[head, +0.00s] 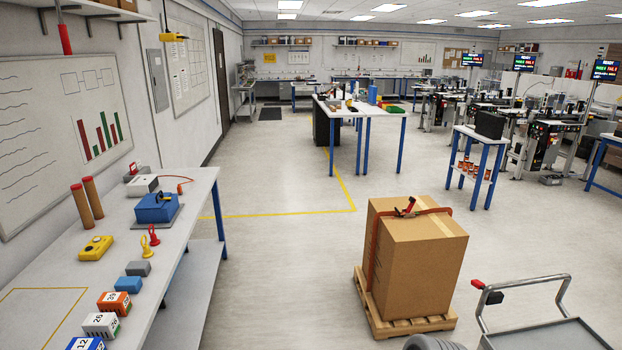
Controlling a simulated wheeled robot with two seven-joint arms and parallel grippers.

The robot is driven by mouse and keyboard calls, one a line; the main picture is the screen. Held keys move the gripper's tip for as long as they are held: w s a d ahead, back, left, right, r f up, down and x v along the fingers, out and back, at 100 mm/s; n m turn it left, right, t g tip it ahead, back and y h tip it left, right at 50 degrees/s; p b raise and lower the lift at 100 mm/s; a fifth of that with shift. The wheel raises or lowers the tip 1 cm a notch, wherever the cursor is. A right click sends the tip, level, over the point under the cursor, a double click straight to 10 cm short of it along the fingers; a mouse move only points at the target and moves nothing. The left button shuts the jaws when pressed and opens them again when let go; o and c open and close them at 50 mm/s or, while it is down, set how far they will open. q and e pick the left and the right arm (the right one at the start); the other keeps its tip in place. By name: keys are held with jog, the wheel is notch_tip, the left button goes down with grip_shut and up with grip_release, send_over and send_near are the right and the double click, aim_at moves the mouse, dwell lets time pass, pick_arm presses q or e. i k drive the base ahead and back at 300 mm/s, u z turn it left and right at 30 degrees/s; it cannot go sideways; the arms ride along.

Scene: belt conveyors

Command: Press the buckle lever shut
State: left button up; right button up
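A large cardboard box (425,262) stands upright on a wooden pallet (405,327) on the floor, right of centre. A red strap (374,260) runs down its left side and across its top. Neither of my grippers shows in the head view.
A cart (545,335) with a metal handle stands right of the pallet. A long workbench (165,230) with blocks and tools runs along the left. The floor between bench and pallet is clear. A blue-legged table (482,150) stands behind the box.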

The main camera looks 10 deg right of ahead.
aim_at(412, 200)
jog(key=z, duration=0.75)
jog(key=i, duration=1.55)
jog(key=u, duration=0.4)
jog(key=i, duration=1)
jog(key=u, duration=0.6)
jog(key=i, duration=1.4)
jog(key=z, duration=0.8)
